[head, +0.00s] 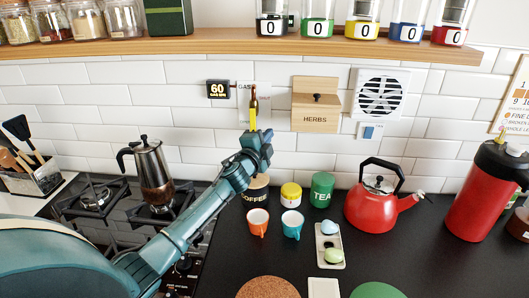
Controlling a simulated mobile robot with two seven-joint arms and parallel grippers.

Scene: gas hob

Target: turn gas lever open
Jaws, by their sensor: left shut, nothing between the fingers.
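The gas lever (253,112) is a slim yellow handle standing about upright on a white plate on the tiled wall, with part of the word "GAS" showing at the plate's top left. My left gripper (256,137) is raised to the wall just below the lever, its fingers shut and empty. Its tips overlap the lever's lower end in the head view; I cannot tell whether they touch it. My right gripper is not in view.
A black "60" sign (218,89) is left of the plate, and a wooden HERBS box (316,105) is right of it. The shelf (220,42) runs above. Below stand a moka pot (151,170) on the hob, cups (258,222), canisters and a red kettle (372,210).

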